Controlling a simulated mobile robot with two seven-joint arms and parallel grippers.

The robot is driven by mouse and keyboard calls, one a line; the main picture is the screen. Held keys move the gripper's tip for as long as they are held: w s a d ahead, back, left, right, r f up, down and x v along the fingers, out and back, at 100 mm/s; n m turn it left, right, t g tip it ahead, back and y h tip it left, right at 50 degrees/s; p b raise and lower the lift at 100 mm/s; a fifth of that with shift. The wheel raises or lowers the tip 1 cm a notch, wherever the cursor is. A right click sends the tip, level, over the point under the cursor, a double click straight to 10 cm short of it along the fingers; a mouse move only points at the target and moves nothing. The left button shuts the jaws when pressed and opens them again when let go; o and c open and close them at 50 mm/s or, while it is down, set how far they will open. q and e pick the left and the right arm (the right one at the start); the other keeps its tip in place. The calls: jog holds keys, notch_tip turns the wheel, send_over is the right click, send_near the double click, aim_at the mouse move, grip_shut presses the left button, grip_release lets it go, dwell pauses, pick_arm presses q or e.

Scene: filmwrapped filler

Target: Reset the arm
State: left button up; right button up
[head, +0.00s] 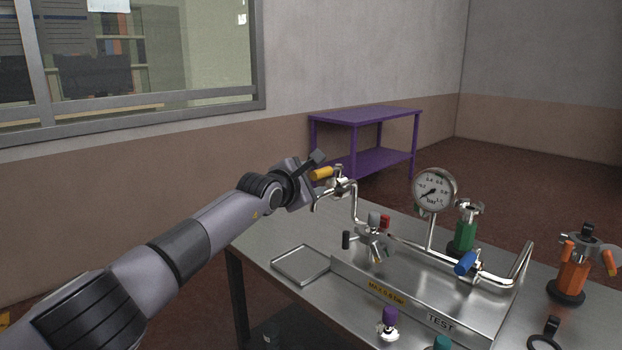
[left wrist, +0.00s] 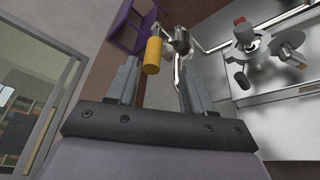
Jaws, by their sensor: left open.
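My left arm reaches in from the left in the head view, with its gripper (head: 318,178) beside the yellow valve handle (head: 321,174) at the left end of the pipe rig. In the left wrist view my left gripper (left wrist: 157,85) is open, with its two fingers apart. The yellow handle (left wrist: 153,56) shows between and beyond the fingers, nearer the left one. I cannot tell whether it touches a finger. My right gripper is not in view.
A steel table (head: 262,235) carries the pipe rig, a pressure gauge (head: 434,190), a blue handle (head: 466,263), a flat tray (head: 302,281), a green device (head: 466,228) and an orange device (head: 573,275). A purple table (head: 363,116) stands behind. Floor at right is clear.

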pick_arm(q)
jog(key=s+d+f+n+t+h, duration=0.35)
jog(key=s+f+n, duration=0.4)
jog(key=n, duration=0.65)
jog(key=s+a+f+n+g+y, duration=0.3)
jog(key=s+a+f+n+y, duration=0.4)
jog(key=s+a+f+n, duration=0.6)
jog(key=s+a+f+n+g+y, duration=0.3)
jog(key=s+a+f+n+y, duration=0.55)
jog(key=n, duration=0.85)
jog(key=s+a+f+n+g+h, duration=0.1)
jog(key=s+a+n+g+h, duration=0.2)
jog(key=s, duration=0.9)
jog(key=s+a+f+n+g+h, duration=0.1)
jog(key=s+f+n+g+h, duration=0.3)
jog(key=s, duration=0.8)
jog(key=w+d+r+m+t+p, duration=0.1)
jog(key=w+d+r+t+p, duration=0.2)
jog(key=p, duration=0.8)
jog(key=w+r+t, duration=0.1)
jog(key=w+t, duration=0.1)
jog(key=t, duration=0.1)
jog(key=shift+w+r+p, duration=0.3)
jog(key=shift+w+p, duration=0.05)
jog(key=shift+w, duration=0.05)
